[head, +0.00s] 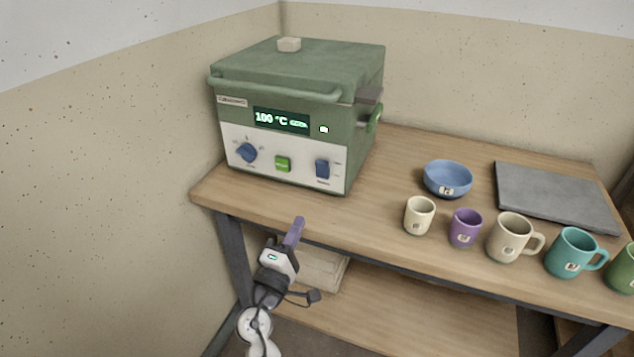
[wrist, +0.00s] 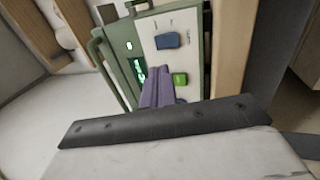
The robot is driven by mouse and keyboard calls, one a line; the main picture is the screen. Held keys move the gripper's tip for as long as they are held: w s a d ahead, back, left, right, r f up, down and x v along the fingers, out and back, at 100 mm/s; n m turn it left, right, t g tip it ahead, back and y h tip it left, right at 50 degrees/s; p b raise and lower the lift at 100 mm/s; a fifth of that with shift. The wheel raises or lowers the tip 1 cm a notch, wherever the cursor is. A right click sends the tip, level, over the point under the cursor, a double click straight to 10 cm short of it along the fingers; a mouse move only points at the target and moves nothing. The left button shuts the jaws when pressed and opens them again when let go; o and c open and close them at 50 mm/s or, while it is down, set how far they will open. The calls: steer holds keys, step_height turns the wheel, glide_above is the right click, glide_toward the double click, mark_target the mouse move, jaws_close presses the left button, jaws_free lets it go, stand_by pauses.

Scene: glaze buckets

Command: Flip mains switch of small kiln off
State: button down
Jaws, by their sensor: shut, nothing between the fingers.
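The small kiln (head: 297,75) is a green box with a white front panel at the back left of the table. Its display reads 100 °C and is lit. On the panel are a blue knob (head: 247,152), a green button (head: 283,164) and a blue rocker switch (head: 322,169) at the right. The switch also shows in the wrist view (wrist: 167,40). My gripper (head: 298,222), with purple fingers, is shut and empty in front of the table's front edge, below the panel and apart from it. In the wrist view the fingers (wrist: 157,75) overlap the panel and partly hide the knob.
A blue bowl (head: 447,178), a grey slab (head: 555,195) and several cups and mugs, such as the cream cup (head: 419,215), stand right of the kiln. The wooden table (head: 385,165) is bare beside the kiln. A wall is close on the left.

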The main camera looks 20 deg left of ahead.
mark_target(324, 168)
steer(key=p+x, duration=0.4)
steer(key=x, duration=0.8)
steer(key=shift+w+r, duration=0.2)
steer(key=shift+w, duration=0.75)
steer(key=shift+r+p, duration=0.1)
steer(key=shift+p, duration=0.25)
steer(key=shift+w+r+p, duration=0.15)
steer(key=shift+r+p, duration=0.25)
steer(key=shift+p, duration=0.55)
steer(key=shift+f+g, duration=0.3)
